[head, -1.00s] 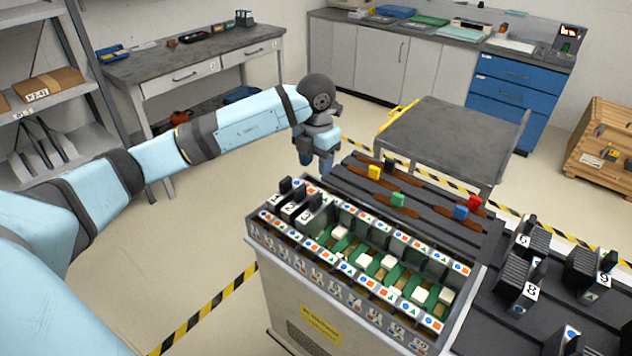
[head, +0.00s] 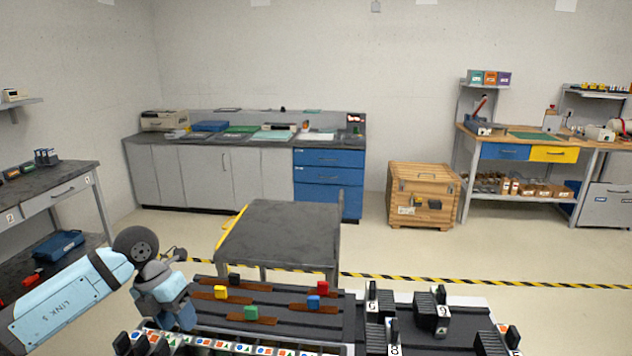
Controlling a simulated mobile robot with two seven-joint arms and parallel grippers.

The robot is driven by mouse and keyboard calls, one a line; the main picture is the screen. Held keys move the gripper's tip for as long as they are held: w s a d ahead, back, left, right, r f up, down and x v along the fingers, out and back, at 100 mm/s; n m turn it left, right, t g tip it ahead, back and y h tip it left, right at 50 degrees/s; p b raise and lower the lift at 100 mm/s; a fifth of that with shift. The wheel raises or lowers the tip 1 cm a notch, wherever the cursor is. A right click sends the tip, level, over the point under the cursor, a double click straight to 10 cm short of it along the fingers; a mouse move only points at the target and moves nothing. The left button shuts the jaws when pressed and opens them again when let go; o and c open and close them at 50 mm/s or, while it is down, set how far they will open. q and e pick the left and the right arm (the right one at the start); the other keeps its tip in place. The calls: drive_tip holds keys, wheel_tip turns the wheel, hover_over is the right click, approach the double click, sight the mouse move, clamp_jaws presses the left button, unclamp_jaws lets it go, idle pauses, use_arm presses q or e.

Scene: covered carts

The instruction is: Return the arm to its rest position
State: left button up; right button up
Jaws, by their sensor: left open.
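My left arm comes in from the lower left in the head view. Its gripper (head: 184,316) points down at the left end of the dark cart top and holds nothing that I can see. The fingertips are small and partly lost against the cart. The cart (head: 345,312) carries brown strips with a yellow block (head: 220,292), a green block (head: 251,312), a blue block (head: 313,302), a red block (head: 322,287) and a black block (head: 234,279). My right arm and gripper are out of the picture.
Black numbered modules (head: 432,312) stand on the cart's right part. The slotted rack (head: 240,347) is cut off at the bottom edge. A grey table (head: 280,232) stands behind the cart. A wooden crate (head: 424,195) and a workbench (head: 520,150) stand further back. Open floor lies to the right.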

use_arm(q)
drive_tip(key=s+d+r+n+t+h+p, duration=0.1)
drive_tip(key=s+d+n+h+p, duration=0.15)
drive_tip(key=s+d+h, duration=0.45)
drive_tip(key=s+d+r+n+t+h+p, duration=0.1)
drive_tip(key=s+d+n+t+h+p, duration=0.15)
drive_tip(key=d+h, duration=0.75)
drive_tip(key=s+a+f+n+t+y+p, duration=0.2)
drive_tip(key=s+f+n+y, duration=0.6)
drive_tip(key=n, duration=0.7)
drive_tip(key=s+a+f+n+t+y+p, duration=0.3)
drive_tip(key=f+n+y, duration=0.6)
drive_tip(key=n, duration=0.6)
drive_tip(key=s+a+f+t, duration=0.2)
drive_tip(key=s+t, duration=0.1)
drive_tip(key=s, duration=0.1)
drive_tip(key=shift+s, duration=0.4)
